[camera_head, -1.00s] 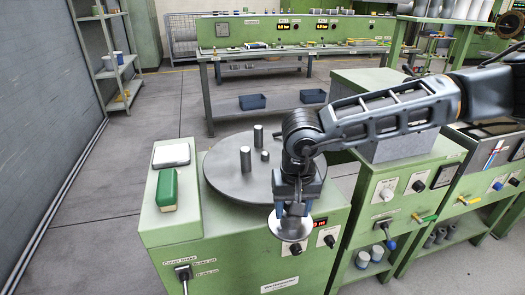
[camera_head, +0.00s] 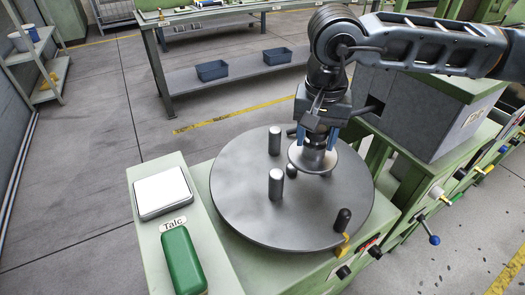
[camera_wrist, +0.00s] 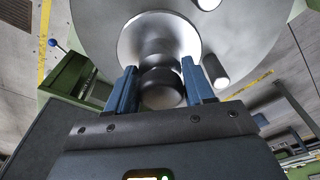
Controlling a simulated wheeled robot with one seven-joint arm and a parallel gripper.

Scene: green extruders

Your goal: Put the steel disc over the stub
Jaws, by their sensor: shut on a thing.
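My gripper (camera_head: 318,140) is shut on the steel disc (camera_head: 311,160) by its raised hub, which shows between the blue fingers in the wrist view (camera_wrist: 160,85). The disc is held about level above the round grey plate. The short stub (camera_head: 291,171) stands on the plate, just below and left of the disc's near edge in the head view. In the wrist view the disc (camera_wrist: 130,45) covers part of the plate, and I cannot make out the stub there.
Two taller steel posts (camera_head: 274,140) (camera_head: 276,184) stand on the round plate (camera_head: 240,215) beside the stub. A dark knobbed post (camera_head: 343,220) is at its near right edge. A white-topped box (camera_head: 162,192) and green talc case (camera_head: 183,262) lie left. A grey block (camera_head: 410,110) stands right.

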